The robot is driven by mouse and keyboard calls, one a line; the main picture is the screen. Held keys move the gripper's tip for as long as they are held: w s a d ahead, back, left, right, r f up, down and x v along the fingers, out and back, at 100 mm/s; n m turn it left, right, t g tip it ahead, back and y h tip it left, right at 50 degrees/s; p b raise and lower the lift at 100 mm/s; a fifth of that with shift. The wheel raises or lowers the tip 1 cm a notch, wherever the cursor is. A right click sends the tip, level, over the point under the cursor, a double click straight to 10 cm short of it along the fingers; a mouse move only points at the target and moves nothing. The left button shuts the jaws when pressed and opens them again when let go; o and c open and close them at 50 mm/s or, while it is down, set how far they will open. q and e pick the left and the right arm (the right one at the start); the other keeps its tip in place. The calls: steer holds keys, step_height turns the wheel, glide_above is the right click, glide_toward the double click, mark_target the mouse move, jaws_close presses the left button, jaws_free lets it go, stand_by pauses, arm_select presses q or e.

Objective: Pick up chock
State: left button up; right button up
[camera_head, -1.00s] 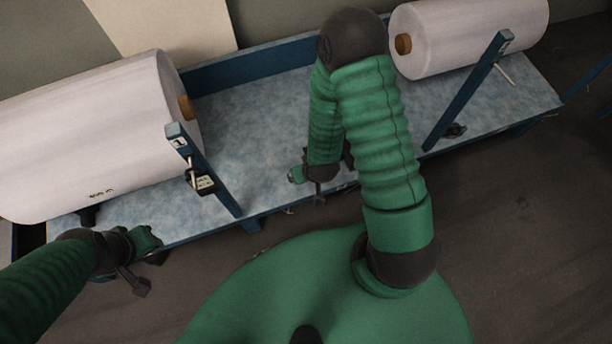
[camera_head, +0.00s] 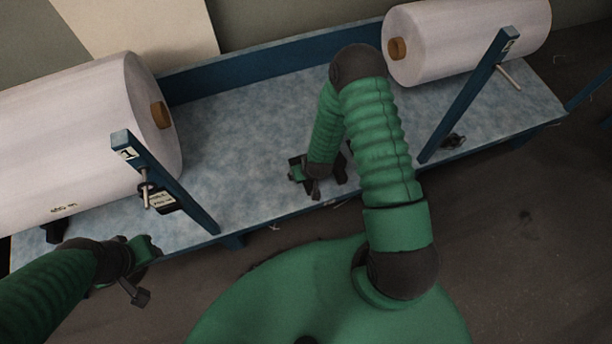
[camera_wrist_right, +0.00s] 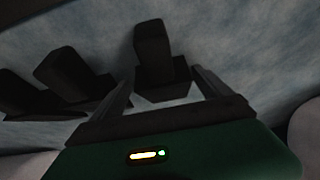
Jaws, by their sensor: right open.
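A dark chock (camera_wrist_right: 153,50) stands on the blue-grey mottled surface in the right wrist view. It is ahead of and between the spread fingers of my right gripper (camera_wrist_right: 165,82), which is open and empty. Its lower part reaches close to the fingers; I cannot tell if they touch. More dark blocks (camera_wrist_right: 68,78) lie to its left. In the head view my right gripper (camera_head: 298,172) is low over the middle of the platform, and dark pieces (camera_head: 341,165) show beside the wrist, partly hidden by my arm. My left gripper (camera_head: 145,248) is by the platform's front left edge; its jaws are unclear.
A large white roll (camera_head: 80,140) lies at left and another (camera_head: 465,40) at back right. Blue posts (camera_head: 175,185) and (camera_head: 468,95) rise from the platform's front edge (camera_head: 290,212). A dark block (camera_head: 55,231) sits by the left roll.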

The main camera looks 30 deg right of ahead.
steer(key=shift+a+r, duration=0.15)
steer(key=shift+a, duration=0.1)
steer(key=shift+c, duration=0.4)
steer(key=shift+a, duration=0.15)
steer(key=c, duration=1.8)
